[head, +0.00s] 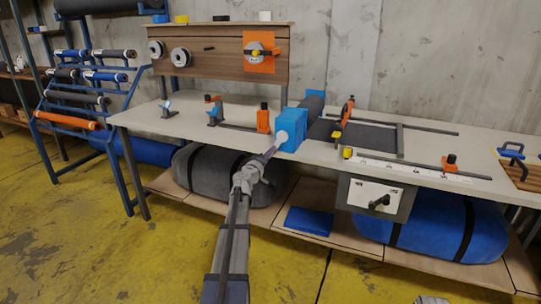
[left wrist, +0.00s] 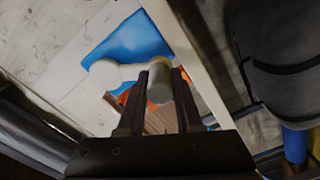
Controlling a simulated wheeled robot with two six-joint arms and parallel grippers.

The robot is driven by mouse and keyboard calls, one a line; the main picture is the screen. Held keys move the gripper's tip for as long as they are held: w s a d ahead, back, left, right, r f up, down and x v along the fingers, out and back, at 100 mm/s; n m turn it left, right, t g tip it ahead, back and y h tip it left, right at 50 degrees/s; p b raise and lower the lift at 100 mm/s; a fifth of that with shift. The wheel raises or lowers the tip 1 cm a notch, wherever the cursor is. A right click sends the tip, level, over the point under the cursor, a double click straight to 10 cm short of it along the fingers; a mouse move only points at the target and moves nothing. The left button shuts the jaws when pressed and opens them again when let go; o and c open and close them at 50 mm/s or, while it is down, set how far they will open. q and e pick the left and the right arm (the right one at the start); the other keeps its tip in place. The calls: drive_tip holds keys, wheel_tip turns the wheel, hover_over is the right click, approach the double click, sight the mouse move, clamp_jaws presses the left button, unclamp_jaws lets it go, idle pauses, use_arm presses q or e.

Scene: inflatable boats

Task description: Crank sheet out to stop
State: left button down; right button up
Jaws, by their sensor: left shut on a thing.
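My left gripper (head: 279,141) reaches to the crank at the front of the blue box (head: 292,145) on the bench. In the left wrist view my left gripper (left wrist: 158,92) is shut on the crank's pale grey handle (left wrist: 158,80), its two dark fingers on either side. The pale crank arm (left wrist: 115,73) runs left from the handle, in front of the blue box (left wrist: 135,40). A dark roll (head: 311,108) lies behind the box. A dark sheet (head: 365,135) lies flat to its right, towards a grey crossbar (head: 399,140). An orange block (head: 449,161), possibly the stop, sits on the front ruler.
An orange-handled tool (head: 343,118) stands over the sheet. The bench (head: 240,148) also holds an orange clamp (head: 263,118) and small tools. Rolled bundles (head: 440,225) lie below on a low shelf. A roll rack stands left. The yellow floor in front is clear.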

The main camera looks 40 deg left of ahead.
idle(0.4)
use_arm(q)
drive_tip(key=c, duration=0.6)
unclamp_jaws()
drive_tip(key=shift+v, duration=3.9)
